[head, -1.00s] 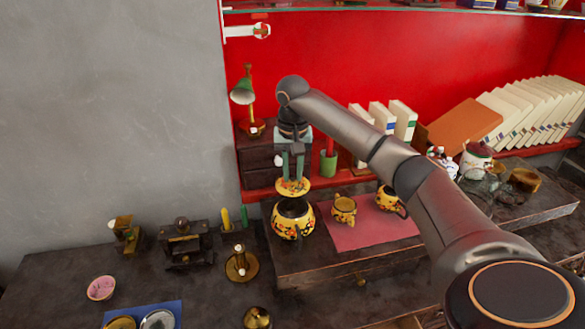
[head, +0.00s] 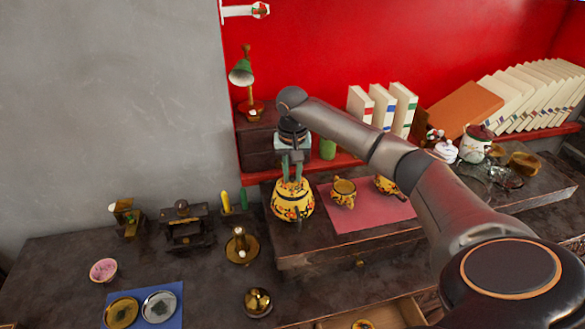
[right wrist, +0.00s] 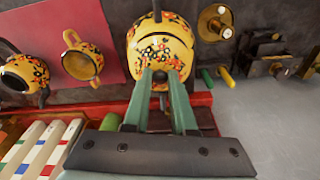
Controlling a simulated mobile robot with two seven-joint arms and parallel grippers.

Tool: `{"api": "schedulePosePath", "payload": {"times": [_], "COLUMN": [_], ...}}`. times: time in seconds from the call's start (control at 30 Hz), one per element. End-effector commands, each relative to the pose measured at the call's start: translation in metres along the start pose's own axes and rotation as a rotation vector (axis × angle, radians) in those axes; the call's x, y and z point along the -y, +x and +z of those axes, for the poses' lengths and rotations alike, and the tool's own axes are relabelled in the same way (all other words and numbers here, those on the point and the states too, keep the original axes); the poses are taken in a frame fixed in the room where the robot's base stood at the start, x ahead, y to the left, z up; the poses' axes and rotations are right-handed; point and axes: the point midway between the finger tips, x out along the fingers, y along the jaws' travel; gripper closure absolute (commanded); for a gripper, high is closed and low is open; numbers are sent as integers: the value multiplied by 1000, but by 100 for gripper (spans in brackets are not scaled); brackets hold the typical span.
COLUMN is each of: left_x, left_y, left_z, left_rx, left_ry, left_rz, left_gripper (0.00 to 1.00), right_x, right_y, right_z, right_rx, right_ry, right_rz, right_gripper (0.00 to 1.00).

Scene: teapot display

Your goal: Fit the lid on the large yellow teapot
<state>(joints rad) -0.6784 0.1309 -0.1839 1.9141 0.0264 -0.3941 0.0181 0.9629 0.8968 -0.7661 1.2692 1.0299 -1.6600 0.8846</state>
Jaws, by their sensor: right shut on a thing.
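The large yellow teapot (head: 292,208), painted with flowers, stands at the left end of the raised dark wooden shelf. The yellow lid (head: 287,188) is at the top opening of the teapot and covers it in the head view. My right gripper (head: 292,180) points down over the teapot and is shut on the lid by its top. In the right wrist view the fingers (right wrist: 162,75) meet at the lid (right wrist: 158,50), with the teapot (right wrist: 165,22) just beyond it. I cannot tell whether the lid is fully seated. My left gripper is out of view.
A smaller yellow pot (head: 343,193) and another yellow teapot (head: 387,186) stand on the pink mat (head: 365,215) to the right. A green lamp (head: 242,75) and books (head: 385,108) stand behind. A brass candlestick (head: 241,247) is at the left.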

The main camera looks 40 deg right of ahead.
Motion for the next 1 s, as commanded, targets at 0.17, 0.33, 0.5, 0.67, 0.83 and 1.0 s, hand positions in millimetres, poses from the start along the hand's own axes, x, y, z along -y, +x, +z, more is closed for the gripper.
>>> {"api": "schedulePosePath", "payload": {"times": [0.17, 0.33, 0.5, 0.67, 0.83, 1.0], "left_x": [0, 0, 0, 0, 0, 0], "left_y": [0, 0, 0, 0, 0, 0], "left_z": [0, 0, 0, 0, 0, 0], "left_rx": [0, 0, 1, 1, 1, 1], "left_ry": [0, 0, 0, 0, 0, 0], "left_rz": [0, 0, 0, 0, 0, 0], "left_gripper": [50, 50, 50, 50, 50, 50], "right_x": [0, 0, 0, 0, 0, 0], "right_y": [2, 2, 2, 4, 6, 7], "right_z": [0, 0, 0, 0, 1, 1], "right_rx": [-1, -1, 0, 0, 0, -1], "right_ry": [0, 0, 0, 0, 0, 0], "right_rz": [-1, -1, -1, -1, -1, 0], "right_gripper": [100, 100, 100, 100, 100, 68]}}
